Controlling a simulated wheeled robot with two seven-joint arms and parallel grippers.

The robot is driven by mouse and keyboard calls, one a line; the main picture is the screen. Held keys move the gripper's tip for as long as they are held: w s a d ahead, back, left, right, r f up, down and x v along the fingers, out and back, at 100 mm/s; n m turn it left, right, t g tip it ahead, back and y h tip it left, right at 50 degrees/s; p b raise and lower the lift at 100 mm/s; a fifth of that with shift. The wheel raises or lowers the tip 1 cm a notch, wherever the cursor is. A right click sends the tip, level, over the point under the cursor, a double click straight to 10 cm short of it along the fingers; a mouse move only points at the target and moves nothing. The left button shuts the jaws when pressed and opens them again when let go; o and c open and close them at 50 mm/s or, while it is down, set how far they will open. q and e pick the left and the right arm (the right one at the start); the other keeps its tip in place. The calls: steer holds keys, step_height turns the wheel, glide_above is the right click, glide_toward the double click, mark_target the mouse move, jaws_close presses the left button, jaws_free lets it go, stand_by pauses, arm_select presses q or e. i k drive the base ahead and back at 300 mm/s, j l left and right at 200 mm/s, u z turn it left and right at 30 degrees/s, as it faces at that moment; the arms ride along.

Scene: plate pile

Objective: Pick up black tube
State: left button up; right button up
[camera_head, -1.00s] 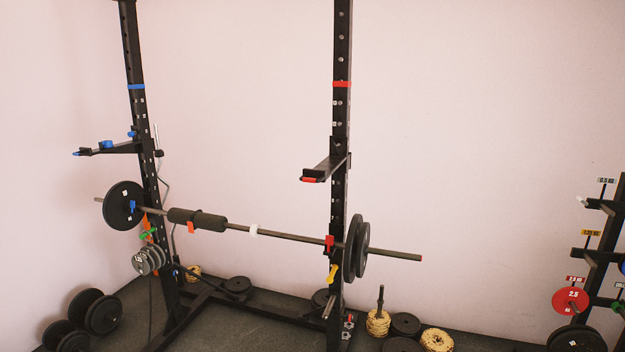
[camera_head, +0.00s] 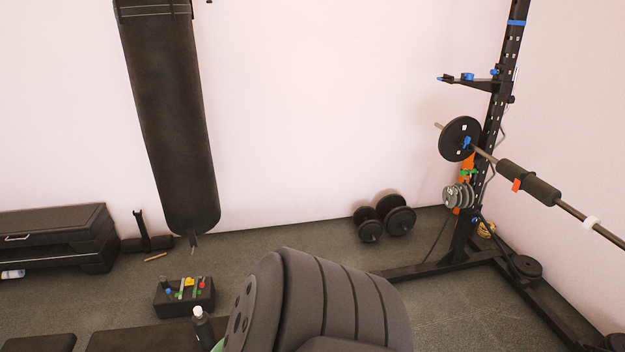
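A black tube-shaped pad (camera_head: 528,182) sits around the barbell (camera_head: 573,211) at the right of the head view. The barbell rests at the rack, with a black weight plate (camera_head: 460,139) near its left end and an orange-red tag beside the pad. I cannot tell for certain that this pad is the task's black tube. Neither of my grippers is in view.
A black punching bag (camera_head: 170,120) hangs at the left. Dumbbells (camera_head: 384,218) lie by the wall. A black step bench (camera_head: 55,232) stands at far left. A dark box with colourful items (camera_head: 184,297) and a dark bottle (camera_head: 203,325) are at lower left.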

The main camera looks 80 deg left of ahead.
mark_target(203, 327)
steer(key=u, duration=3.65)
